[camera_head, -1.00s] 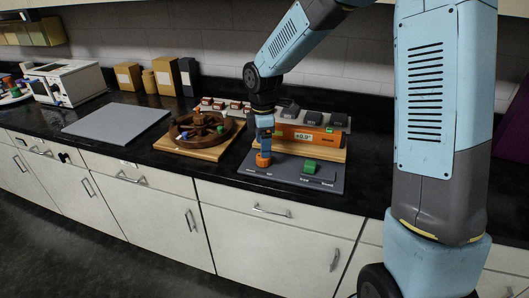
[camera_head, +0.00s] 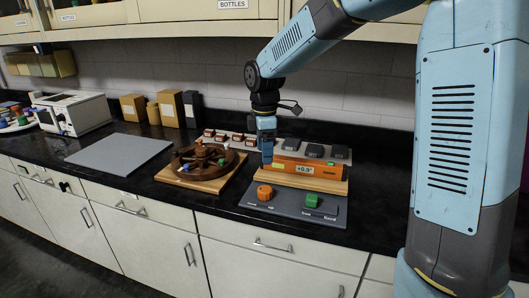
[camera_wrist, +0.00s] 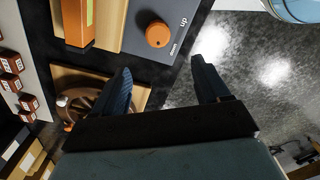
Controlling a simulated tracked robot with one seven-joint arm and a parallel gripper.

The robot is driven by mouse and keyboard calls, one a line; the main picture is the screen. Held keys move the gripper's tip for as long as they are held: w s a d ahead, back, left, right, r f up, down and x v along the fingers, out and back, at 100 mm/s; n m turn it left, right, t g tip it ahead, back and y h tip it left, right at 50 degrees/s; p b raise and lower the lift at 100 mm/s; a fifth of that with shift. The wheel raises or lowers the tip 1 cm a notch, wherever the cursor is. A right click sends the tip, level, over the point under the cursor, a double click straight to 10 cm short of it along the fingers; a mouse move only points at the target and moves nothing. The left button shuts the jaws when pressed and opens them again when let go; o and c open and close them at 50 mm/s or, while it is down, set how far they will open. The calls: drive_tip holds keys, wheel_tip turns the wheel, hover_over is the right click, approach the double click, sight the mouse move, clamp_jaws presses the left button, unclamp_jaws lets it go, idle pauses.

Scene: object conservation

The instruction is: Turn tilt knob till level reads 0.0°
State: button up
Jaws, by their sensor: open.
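The orange tilt knob (camera_head: 265,192) sits on the left part of a grey control plate (camera_head: 285,213). It also shows in the wrist view (camera_wrist: 157,34), beyond the fingertips. My gripper (camera_head: 267,160) is above and behind the knob, clear of it. In the wrist view my gripper (camera_wrist: 160,72) has its two fingers wide apart with nothing between them. The orange level (camera_head: 322,171) lies on a wooden board behind the plate. Its small display (camera_head: 304,169) seems to show a plus sign and a value below one degree, but the digits are not sharp.
A green knob (camera_head: 312,200) sits on the plate's right part. A round wooden wheel device (camera_head: 205,160) stands left of the plate. A rack of dark blocks (camera_head: 315,150) is behind the level. A bare grey board (camera_head: 118,150) lies farther left.

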sight(265, 188)
drive_tip(key=shift+f, duration=0.1)
drive_tip(key=shift+w+f+n, duration=0.1)
drive_tip(key=shift+w+n, duration=0.05)
drive_tip(key=shift+n, duration=0.55)
drive_tip(key=shift+d, duration=0.1)
wheel_tip(265, 188, down, 14)
drive_tip(key=shift+w+r, duration=0.1)
drive_tip(key=shift+c, duration=0.4)
drive_tip(key=c, duration=1)
drive_tip(key=shift+o, duration=0.2)
